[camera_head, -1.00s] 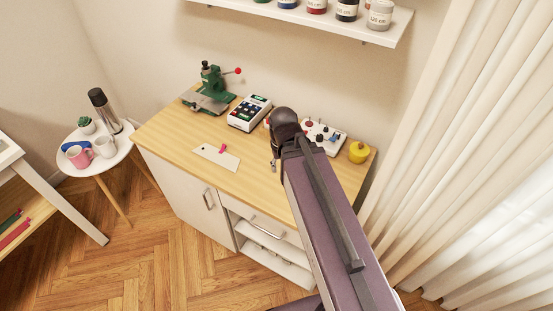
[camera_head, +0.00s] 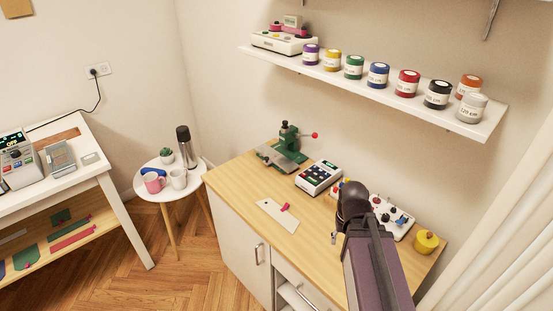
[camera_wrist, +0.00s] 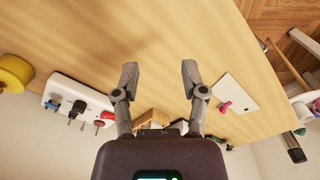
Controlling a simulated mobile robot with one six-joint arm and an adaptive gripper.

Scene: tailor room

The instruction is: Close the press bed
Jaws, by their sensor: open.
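A green press (camera_head: 288,140) with a red-knobbed lever stands at the back left of the wooden worktop in the head view. Its grey flat bed (camera_head: 276,157) sticks out toward the front left; the head view is too small to tell how far it is open. My gripper (camera_wrist: 160,78) is open and empty above the worktop in the wrist view. In the head view my arm's end is over the right part of the worktop, well right of the press, and hides the fingers. The press cannot be clearly made out in the wrist view.
A keypad device (camera_head: 318,177) stands between the press and my arm. A white plate with a pink knob (camera_head: 278,214) lies in front. A knobbed white panel (camera_head: 393,217) and yellow object (camera_head: 426,242) are at right. A shelf (camera_head: 400,98) with jars hangs above.

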